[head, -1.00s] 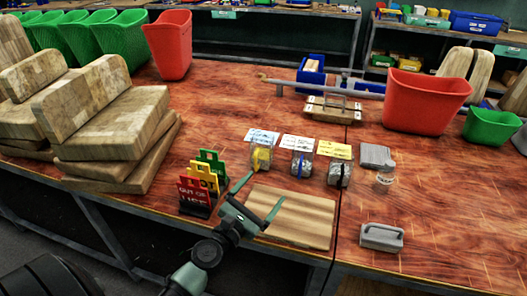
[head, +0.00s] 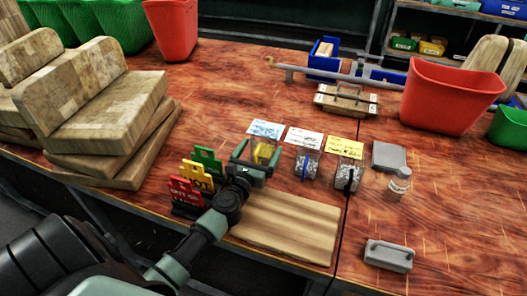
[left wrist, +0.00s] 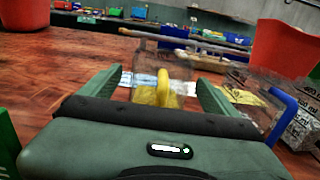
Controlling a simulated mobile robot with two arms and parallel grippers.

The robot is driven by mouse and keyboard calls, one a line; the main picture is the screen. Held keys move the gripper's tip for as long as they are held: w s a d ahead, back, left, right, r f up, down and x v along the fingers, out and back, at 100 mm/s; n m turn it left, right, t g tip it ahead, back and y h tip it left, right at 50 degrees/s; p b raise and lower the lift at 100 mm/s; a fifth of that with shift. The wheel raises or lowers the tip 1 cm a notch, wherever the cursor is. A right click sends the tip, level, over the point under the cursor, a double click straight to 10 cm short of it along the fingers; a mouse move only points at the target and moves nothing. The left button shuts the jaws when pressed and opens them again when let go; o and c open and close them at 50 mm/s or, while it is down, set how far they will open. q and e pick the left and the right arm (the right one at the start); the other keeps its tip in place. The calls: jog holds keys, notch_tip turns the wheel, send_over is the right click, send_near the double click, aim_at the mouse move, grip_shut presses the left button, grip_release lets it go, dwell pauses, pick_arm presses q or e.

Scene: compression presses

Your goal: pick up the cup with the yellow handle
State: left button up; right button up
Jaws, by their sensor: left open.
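The cup with the yellow handle (head: 263,150) is a clear cup on the table, leftmost in a row of 3 clear cups. In the left wrist view its yellow handle (left wrist: 162,87) is near the middle, between my fingers. My left gripper (head: 255,160) is open, with one finger on each side of that cup; I cannot tell whether they touch it. The cup with the blue handle (head: 306,162) and the cup with the black handle (head: 348,175) stand to the right. My right gripper is not in view.
A wooden board (head: 290,228) lies in front of the cups. Red, yellow and green signs (head: 188,192) stand close to the left. Labelled cards (head: 345,146) lie behind the cups. A grey handled block (head: 388,256) is at the front right.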

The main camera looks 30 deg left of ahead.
pick_arm(q)
jog(key=x, duration=0.2)
jog(key=shift+w+a, duration=0.1)
jog(key=shift+w, duration=0.3)
jog(key=c, duration=1.6)
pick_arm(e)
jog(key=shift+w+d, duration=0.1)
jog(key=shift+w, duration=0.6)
pick_arm(q)
jog(key=shift+r, duration=0.15)
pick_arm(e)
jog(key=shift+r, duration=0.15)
